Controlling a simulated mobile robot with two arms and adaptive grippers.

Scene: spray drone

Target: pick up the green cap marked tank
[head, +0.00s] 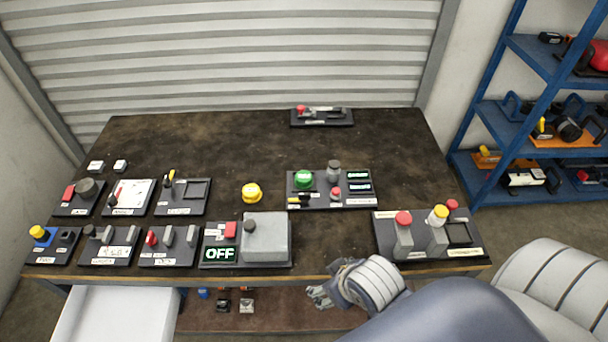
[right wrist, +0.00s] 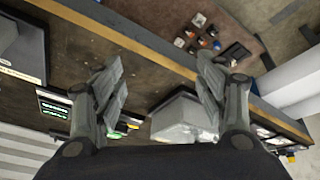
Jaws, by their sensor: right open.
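A round green cap (head: 303,179) sits on the dark panel (head: 342,203) in the middle of the workbench; its marking is too small to read. My right gripper (head: 320,295) is at the bench's front edge, nearer the camera than the green cap and apart from it. In the right wrist view the two fingers of my right gripper (right wrist: 160,80) are spread with nothing between them. The green cap cannot be made out for sure in that view. My left gripper is not in view.
A yellow knob (head: 252,193) stands left of the panel. A grey box unit (head: 266,238) with an OFF display is at the front, and a panel with red and yellow knobs (head: 428,248) is at the front right. Small control panels fill the left side. The bench's back is mostly clear.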

